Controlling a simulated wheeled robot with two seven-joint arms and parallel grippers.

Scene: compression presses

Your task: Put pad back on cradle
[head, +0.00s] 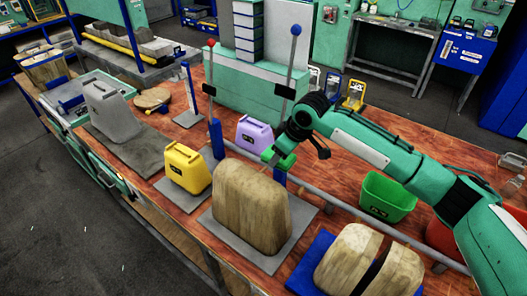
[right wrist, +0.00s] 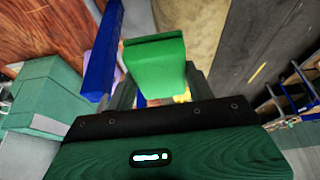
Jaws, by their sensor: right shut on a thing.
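My right gripper (head: 284,157) reaches in from the right, above the back of a large wooden block (head: 250,207). It is shut on a bright green piece, which I take to be the pad (head: 287,162). In the right wrist view the green pad (right wrist: 157,62) sits between the dark fingers of my right gripper (right wrist: 160,90). The pad looks clear of the wooden block, but the exact gap cannot be told. I cannot tell for certain which thing is the cradle. My left gripper is not in view.
A yellow block (head: 187,168) and a lavender block (head: 255,133) stand left of my gripper. Upright levers (head: 291,60) rise behind it. A green bin (head: 386,197) and a split wooden block (head: 348,258) on a blue mat stand to the right. A rail crosses the wooden table.

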